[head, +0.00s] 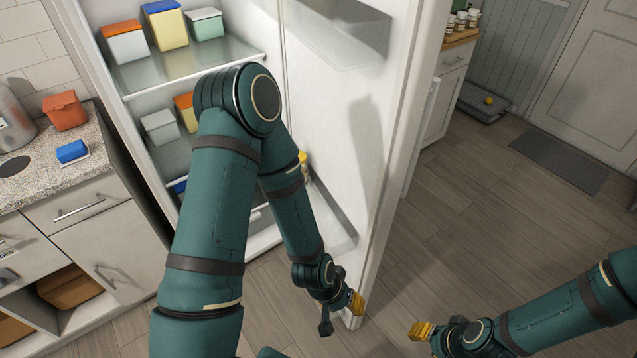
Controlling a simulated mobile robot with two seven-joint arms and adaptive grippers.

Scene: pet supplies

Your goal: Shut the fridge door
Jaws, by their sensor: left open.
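The white fridge door (350,130) stands wide open, hinged on the fridge's right side. Its inner face, with a clear bin high up and a low shelf, is turned toward my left arm. A pale handle (421,135) shows beyond the door's outer edge. The open fridge (190,60) is at the left, with boxes on its shelves. My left gripper (341,314) is open and empty, at the inner side of the door's lower free edge; I cannot tell whether it touches. My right gripper (425,333) is at lower right, outside the door; its jaw state is unclear.
A speckled counter (35,185) with an orange container (65,110) and a blue box (72,151) stands left of the fridge. A dark mat (561,161) lies by the white room door (595,80).

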